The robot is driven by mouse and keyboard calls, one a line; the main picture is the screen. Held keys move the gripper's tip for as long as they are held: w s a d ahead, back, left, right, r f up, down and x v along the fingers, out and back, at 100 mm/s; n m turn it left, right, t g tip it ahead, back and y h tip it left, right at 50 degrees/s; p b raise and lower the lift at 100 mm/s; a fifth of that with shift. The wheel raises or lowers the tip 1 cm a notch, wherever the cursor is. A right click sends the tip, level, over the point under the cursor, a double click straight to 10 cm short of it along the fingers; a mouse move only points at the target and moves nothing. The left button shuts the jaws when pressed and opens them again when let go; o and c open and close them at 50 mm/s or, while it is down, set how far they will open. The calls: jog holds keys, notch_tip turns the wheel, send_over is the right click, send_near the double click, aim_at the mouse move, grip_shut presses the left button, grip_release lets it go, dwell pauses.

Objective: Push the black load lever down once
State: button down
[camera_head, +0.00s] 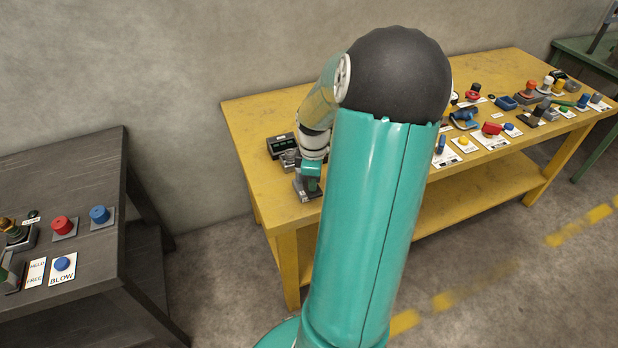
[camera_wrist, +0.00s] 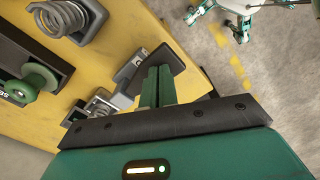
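The black load lever appears to be the dark flat paddle (camera_wrist: 177,58) at the fingertips in the wrist view, beside a grey bracket (camera_wrist: 130,68) on the yellow table. My gripper (camera_wrist: 159,72) points down at it with its two green fingers side by side, shut and empty. The fingertips overlap the paddle in the picture; I cannot tell whether they touch it. In the head view my gripper (camera_head: 312,178) is low over a small grey device (camera_head: 306,189) at the table's near left corner. The lever cannot be made out there.
A green flanged spool (camera_wrist: 38,80) sits in a dark housing, with a coil spring (camera_wrist: 68,16) beside it. The yellow table (camera_head: 258,112) carries several controls at right, partly behind my arm. A dark bench (camera_head: 85,165) with buttons stands at left, across a floor gap.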

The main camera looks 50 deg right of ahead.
jog(key=shift+f, duration=0.55)
jog(key=shift+r, duration=4.05)
